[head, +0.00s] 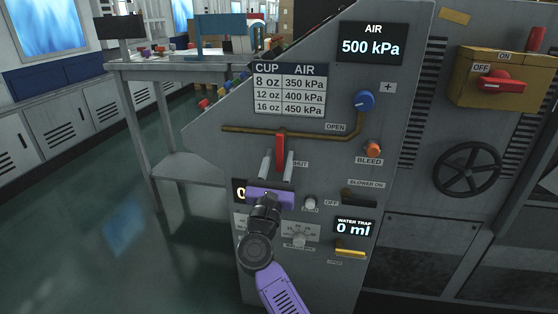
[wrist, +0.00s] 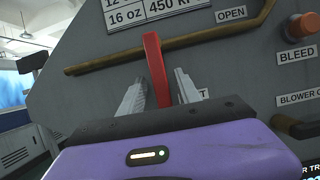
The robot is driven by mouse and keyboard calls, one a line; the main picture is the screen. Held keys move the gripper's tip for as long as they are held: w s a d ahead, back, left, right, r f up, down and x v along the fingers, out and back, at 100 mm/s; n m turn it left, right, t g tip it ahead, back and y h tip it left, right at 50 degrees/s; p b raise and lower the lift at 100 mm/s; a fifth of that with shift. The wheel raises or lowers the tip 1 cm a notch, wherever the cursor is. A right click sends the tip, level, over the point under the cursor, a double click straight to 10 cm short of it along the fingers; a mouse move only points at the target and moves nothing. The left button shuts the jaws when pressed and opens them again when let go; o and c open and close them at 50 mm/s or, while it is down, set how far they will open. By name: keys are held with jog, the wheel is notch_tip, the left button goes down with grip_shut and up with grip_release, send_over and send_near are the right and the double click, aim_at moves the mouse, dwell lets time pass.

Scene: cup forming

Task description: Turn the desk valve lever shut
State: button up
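The red valve lever (head: 280,152) is on the sloped grey panel, at the brass pipe (head: 245,130). It stands roughly upright in the picture, and in the wrist view the lever (wrist: 155,65) leans slightly left at the top. My gripper (head: 278,167) is just below it, fingers pointing up the panel. In the wrist view my gripper (wrist: 160,93) is open, with one finger on each side of the lever's lower part and gaps visible. An OPEN label (head: 336,127) is right of the lever. A SHUT label (head: 301,164) is partly hidden by a finger.
A blue knob (head: 365,101), an orange BLEED button (head: 373,148) and a blower switch (head: 359,199) are to the right. The AIR display (head: 371,48) reads 500 kPa. A black handwheel (head: 467,169) is farther right. Open floor lies left of the panel.

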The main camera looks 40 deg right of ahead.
jog(key=v, duration=0.8)
jog(key=shift+p, duration=0.35)
jog(key=shift+w, duration=0.1)
